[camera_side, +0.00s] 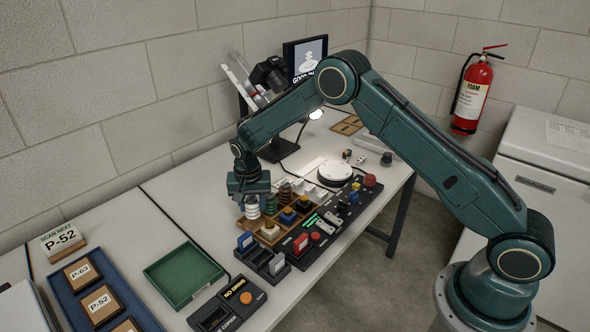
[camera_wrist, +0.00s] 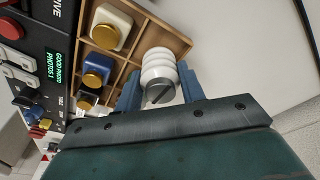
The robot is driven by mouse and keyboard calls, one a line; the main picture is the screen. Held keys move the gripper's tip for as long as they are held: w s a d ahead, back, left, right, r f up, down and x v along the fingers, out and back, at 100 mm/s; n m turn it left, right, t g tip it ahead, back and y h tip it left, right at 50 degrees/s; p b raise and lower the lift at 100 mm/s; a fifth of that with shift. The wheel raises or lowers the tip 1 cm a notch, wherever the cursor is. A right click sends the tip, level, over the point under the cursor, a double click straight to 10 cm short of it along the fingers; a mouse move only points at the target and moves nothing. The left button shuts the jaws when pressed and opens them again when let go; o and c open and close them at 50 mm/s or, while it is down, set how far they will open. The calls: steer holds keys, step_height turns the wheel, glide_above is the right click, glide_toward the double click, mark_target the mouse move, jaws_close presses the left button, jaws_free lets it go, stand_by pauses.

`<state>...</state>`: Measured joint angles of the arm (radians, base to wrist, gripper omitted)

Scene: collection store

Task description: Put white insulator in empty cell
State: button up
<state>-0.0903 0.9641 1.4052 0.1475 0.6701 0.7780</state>
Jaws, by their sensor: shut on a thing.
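The white ribbed insulator (camera_side: 252,208) is between the fingers of my gripper (camera_side: 251,196), upright or nearly so, at the left corner of the wooden divided tray (camera_side: 246,231). In the wrist view the insulator (camera_wrist: 159,70) shows its slotted metal end, with the blue fingers of my gripper (camera_wrist: 160,92) on both sides. It overlaps the tray's edge and hides part of the cell there. I cannot tell whether its base touches the cell floor. Other cells hold a cream piece with a gold knob (camera_wrist: 111,27), a blue one (camera_wrist: 98,69) and dark ribbed insulators (camera_side: 270,205).
A white turntable (camera_side: 335,172) stands behind.

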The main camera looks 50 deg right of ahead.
mark_target(253, 212)
steer(key=shift+f, duration=1.45)
steer(key=shift+f, duration=0.1)
steer(key=o, duration=1.1)
steer(key=r, duration=0.7)
steer(key=s+a+r, duration=0.1)
steer(key=r, duration=0.2)
steer(key=shift+r, duration=0.25)
steer(key=shift+s+a+r, duration=0.15)
steer(key=shift+r, duration=0.6)
